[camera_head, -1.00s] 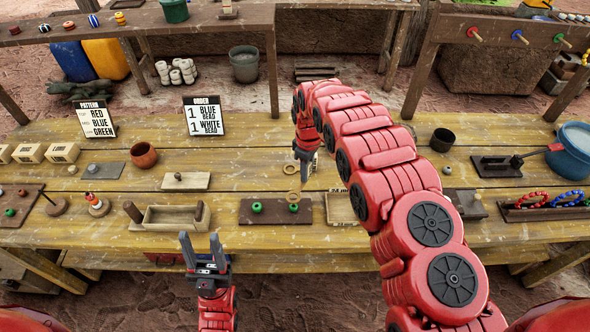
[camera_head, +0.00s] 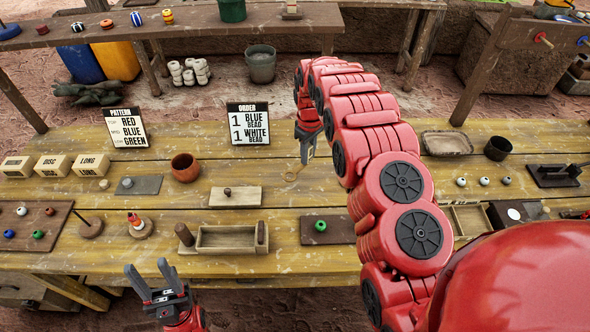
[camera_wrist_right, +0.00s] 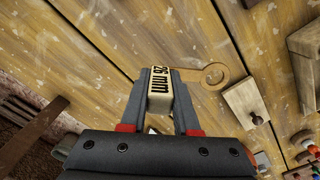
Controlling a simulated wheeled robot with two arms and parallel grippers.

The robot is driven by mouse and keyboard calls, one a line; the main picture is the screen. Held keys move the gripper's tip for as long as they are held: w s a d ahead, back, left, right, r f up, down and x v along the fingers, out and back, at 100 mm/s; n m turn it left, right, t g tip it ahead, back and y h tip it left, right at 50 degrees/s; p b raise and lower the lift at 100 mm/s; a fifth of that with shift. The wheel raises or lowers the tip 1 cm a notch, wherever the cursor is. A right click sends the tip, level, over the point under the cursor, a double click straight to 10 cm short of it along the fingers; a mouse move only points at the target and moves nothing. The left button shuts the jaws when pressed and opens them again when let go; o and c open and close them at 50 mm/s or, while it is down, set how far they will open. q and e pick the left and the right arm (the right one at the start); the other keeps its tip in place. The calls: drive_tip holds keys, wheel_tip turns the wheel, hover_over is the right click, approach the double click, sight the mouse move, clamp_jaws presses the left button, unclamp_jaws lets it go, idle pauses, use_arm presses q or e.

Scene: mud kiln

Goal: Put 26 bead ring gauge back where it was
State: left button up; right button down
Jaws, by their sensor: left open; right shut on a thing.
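My right gripper (camera_head: 306,150) is shut on the 26 mm bead ring gauge, and its arm crosses the middle of the head view. The gauge's brass ring (camera_head: 293,173) shows beside the fingertips over the planks. In the right wrist view the fingers (camera_wrist_right: 163,100) clamp its pale block (camera_wrist_right: 160,92) marked "26 mm". The ring (camera_wrist_right: 216,75) sticks out to the right, near a knobbed wooden plate (camera_wrist_right: 245,102). I cannot tell how high it hangs above the table. My left gripper (camera_head: 149,270) is open and empty in front of the table's near edge.
A dark board (camera_head: 328,232) with a green bead lies near the front edge, partly behind my right arm. A wooden trough (camera_head: 228,238), the knobbed plate (camera_head: 236,197) and a clay pot (camera_head: 185,167) stand left of it. Planks around the ring are bare.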

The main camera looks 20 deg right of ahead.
sight(307, 175)
wheel_tip(307, 175, down, 6)
drive_tip(key=shift+f+p, duration=0.1)
drive_tip(key=shift+p, duration=0.75)
drive_tip(key=shift+w+f, duration=0.1)
drive_tip(key=shift+f, duration=0.05)
drive_tip(key=shift+f, duration=0.2)
drive_tip(key=c, duration=0.7)
unclamp_jaws()
drive_tip(key=shift+o, duration=0.2)
drive_tip(key=shift+r, duration=0.3)
